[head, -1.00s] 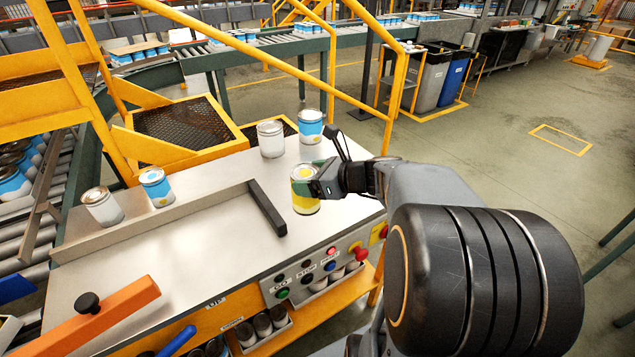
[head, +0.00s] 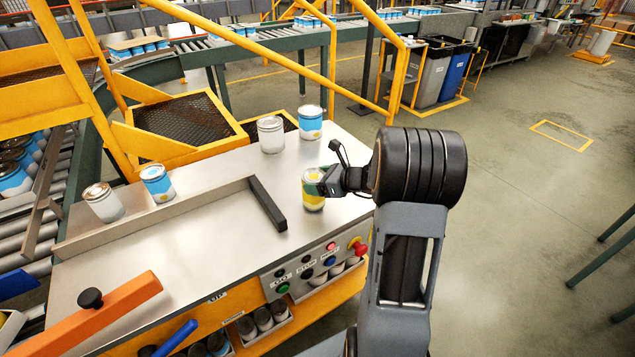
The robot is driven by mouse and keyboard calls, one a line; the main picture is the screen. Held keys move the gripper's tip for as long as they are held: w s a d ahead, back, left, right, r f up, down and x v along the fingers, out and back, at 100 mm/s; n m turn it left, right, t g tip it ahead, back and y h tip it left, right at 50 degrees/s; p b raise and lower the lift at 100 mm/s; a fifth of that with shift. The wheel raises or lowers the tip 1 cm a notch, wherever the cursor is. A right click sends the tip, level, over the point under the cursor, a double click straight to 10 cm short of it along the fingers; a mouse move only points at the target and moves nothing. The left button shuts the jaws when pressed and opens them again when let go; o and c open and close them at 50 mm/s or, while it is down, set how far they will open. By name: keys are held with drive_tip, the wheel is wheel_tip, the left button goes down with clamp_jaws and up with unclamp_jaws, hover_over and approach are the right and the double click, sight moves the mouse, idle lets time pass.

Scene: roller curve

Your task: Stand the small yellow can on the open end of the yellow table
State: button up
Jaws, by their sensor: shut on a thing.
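The small yellow can (head: 313,198) is upright at the right end of the table's (head: 225,222) bare metal top, right of the dark stop bar. My gripper (head: 321,183) reaches in from the right and is shut on the can's side. The jaws hide part of its right side. The can's base is at or just above the metal; I cannot tell whether it touches.
A white can (head: 271,135) and a blue-and-white can (head: 311,122) stand behind the yellow can. The black bar (head: 268,204) lies to its left. A control panel with buttons (head: 320,262) runs along the front edge.

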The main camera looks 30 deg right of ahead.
drive_tip(key=shift+f, duration=0.25)
drive_tip(key=shift+f, duration=0.1)
drive_tip(key=shift+f, duration=0.15)
drive_tip(key=o, duration=1)
